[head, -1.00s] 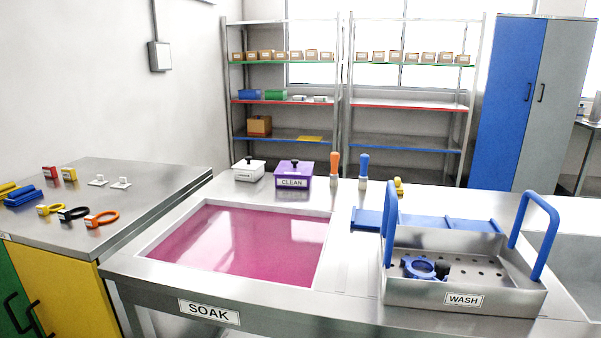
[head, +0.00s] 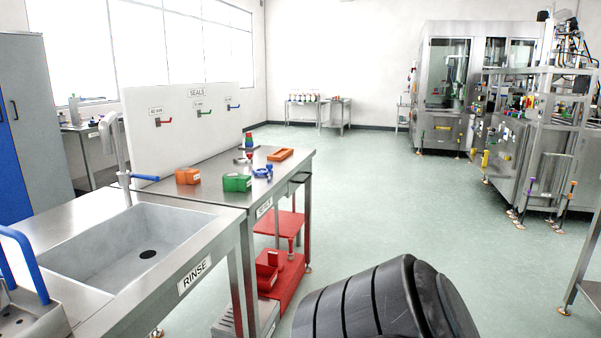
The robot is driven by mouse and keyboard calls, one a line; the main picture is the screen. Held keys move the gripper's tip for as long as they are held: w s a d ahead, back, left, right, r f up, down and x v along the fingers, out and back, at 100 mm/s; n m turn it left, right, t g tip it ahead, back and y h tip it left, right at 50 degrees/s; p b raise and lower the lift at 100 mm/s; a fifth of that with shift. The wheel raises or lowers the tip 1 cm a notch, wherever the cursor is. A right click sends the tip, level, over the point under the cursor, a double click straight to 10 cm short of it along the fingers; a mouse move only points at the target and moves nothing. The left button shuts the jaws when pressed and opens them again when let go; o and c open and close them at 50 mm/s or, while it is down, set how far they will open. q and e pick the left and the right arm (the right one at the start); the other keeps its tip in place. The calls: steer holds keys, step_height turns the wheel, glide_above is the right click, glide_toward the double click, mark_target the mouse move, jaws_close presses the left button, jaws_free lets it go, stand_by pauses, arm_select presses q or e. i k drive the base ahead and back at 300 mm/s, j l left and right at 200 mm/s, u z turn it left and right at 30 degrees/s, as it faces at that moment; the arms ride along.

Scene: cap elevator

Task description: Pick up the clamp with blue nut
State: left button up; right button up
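A small blue ring-like piece (head: 262,172) lies on the steel table behind the rinse sink. It may be a clamp, but it is too small to make out a nut. A green block (head: 237,183) sits just in front of it, and an orange block (head: 187,176) is to its left. Neither of my grippers is in view.
The rinse sink (head: 120,250) is at the left, with the wash basket (head: 30,318) cut off at the left edge. An orange tray (head: 280,155) lies on the steel table. A red lower shelf (head: 283,275) is under it. Open floor (head: 400,210) stretches to the right.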

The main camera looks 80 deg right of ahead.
mark_target(262, 172)
steer(key=z, duration=2.2)
steer(key=u, duration=0.35)
steer(key=i+l+u, duration=0.1)
steer(key=u, duration=0.25)
steer(key=i+l+u, duration=0.1)
steer(key=u, duration=0.3)
steer(key=l+u, duration=0.35)
steer(key=i+l+u, duration=0.1)
steer(key=l+u, duration=0.45)
steer(key=l, duration=0.2)
steer(key=l+u, duration=0.25)
steer(key=l, duration=0.65)
steer(key=l+u, duration=0.25)
steer(key=l, duration=0.7)
steer(key=k, duration=0.05)
